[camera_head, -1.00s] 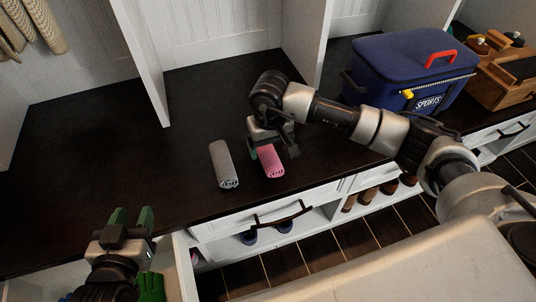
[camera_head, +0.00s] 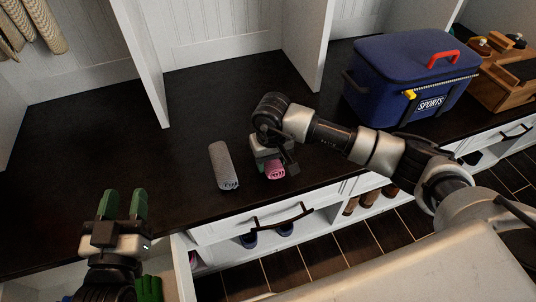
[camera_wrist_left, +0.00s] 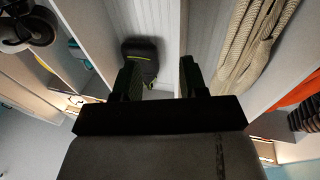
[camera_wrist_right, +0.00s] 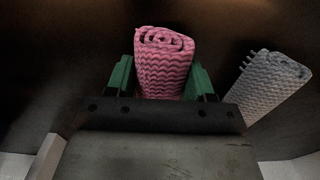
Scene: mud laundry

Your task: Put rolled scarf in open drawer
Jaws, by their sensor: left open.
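A pink rolled scarf (camera_head: 276,171) lies on the dark bench top near its front edge. A grey rolled scarf (camera_head: 224,166) lies just left of it. My right gripper (camera_head: 272,158) is over the pink roll. In the right wrist view its green fingers (camera_wrist_right: 161,82) stand on both sides of the pink roll (camera_wrist_right: 164,62); whether they press on it I cannot tell. The grey roll (camera_wrist_right: 268,84) is outside the fingers. The open drawer (camera_head: 183,268) is at the lower left, its inside mostly hidden. My left gripper (camera_head: 122,206) is open and empty above the drawer's left part.
A green glove (camera_head: 150,288) shows in the open drawer. A blue sports cooler (camera_head: 410,80) and a wooden caddy (camera_head: 505,80) stand on the bench at the right. A closed drawer (camera_head: 250,215) is below the rolls. The bench's left part is clear.

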